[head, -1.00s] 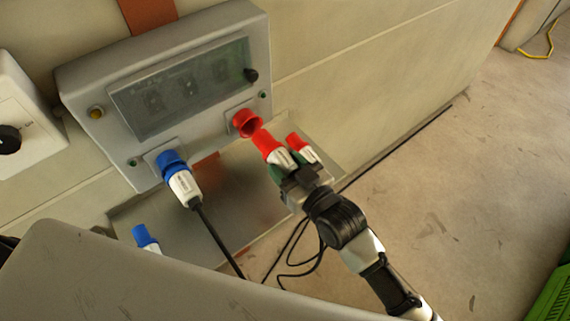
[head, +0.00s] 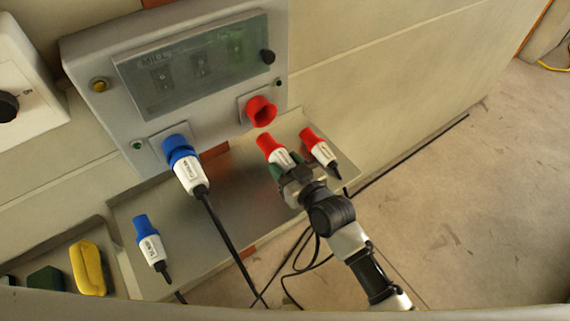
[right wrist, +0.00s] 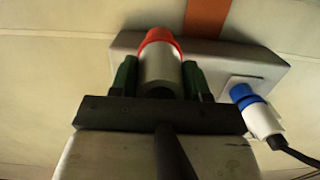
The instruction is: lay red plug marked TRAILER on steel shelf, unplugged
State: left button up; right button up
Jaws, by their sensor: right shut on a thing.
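A red and white plug (head: 273,146) is held in my right gripper (head: 286,168), which is shut on its pale body. In the right wrist view the plug (right wrist: 160,62) sits between the green finger pads, red end pointing away. It is out of the red socket (head: 261,111) and appears to be over the steel shelf (head: 240,190); whether it touches is unclear. A second red plug (head: 319,146) lies on the shelf to its right. Neither red plug's marking is legible. My left gripper is out of view.
A blue plug (head: 187,170) sits in the grey box's (head: 110,105) left socket, its black cable crossing the shelf. Another blue plug (head: 149,242) lies at the shelf's left. A yellow object (head: 88,268) lies in a bin further left. Mid-shelf is clear around the cable.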

notch_tip(320, 180, down, 4)
jog(key=b, duration=0.3)
jog(key=shift+f+b, duration=1.6)
jog(key=shift+f, duration=0.45)
jog(key=o, duration=1.1)
jog(key=b+v, duration=0.1)
jog(key=v, duration=1)
